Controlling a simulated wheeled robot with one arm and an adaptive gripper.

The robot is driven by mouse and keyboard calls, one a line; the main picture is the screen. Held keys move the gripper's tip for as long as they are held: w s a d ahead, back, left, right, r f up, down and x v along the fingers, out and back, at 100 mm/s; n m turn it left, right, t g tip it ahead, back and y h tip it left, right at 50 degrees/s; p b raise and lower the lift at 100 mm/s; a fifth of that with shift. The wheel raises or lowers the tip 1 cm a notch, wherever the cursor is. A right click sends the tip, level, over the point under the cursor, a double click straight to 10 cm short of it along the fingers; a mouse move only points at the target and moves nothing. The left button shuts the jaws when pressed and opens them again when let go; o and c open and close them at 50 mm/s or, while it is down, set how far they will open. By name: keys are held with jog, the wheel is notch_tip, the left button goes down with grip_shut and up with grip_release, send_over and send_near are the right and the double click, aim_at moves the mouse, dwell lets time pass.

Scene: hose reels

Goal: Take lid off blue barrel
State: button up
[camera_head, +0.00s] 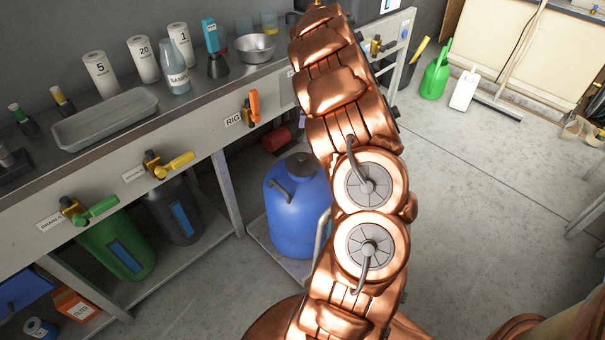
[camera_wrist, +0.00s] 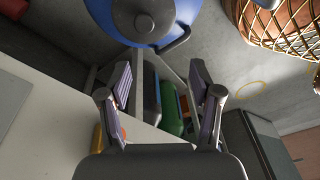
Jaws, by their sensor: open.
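The blue barrel (camera_head: 290,215) stands on a low platform beside the bench in the head view, partly hidden by my arm. Its dark round lid (camera_head: 304,166) is on top, with a grey handle near it. In the wrist view the blue barrel (camera_wrist: 188,12) is at the top edge, seen from above. Its grey lid (camera_wrist: 120,17) has a round knob in the middle and is cut off by the frame. My gripper (camera_wrist: 160,75) is open and empty in the wrist view, its fingers spread apart below the barrel in the picture. In the head view I cannot make out my gripper.
The bench (camera_head: 225,88) carries a metal tray (camera_head: 105,118), several numbered white cylinders and a bowl (camera_head: 255,47). Valves line its front. A green container (camera_head: 118,245) and a dark one (camera_head: 175,210) stand below. The floor (camera_head: 490,190) at right is largely clear.

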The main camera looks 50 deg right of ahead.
jog(key=n+b, duration=0.2)
send_over(302, 157)
jog(key=d, duration=0.3)
jog(key=shift+t+y, duration=0.4)
jog(key=f, duration=0.4)
jog(key=s+f, duration=0.1)
jog(key=f, duration=0.1)
jog(key=shift+a, duration=0.2)
jog(key=shift+a+b+x, duration=0.15)
jog(key=shift+b+x, duration=0.2)
jog(key=shift+x, duration=1.6)
jog(key=shift+a+b+x, duration=0.15)
jog(key=shift+b+x, duration=0.15)
jog(key=shift+x, duration=1.7)
jog(key=shift+w+r, duration=0.15)
grip_shut()
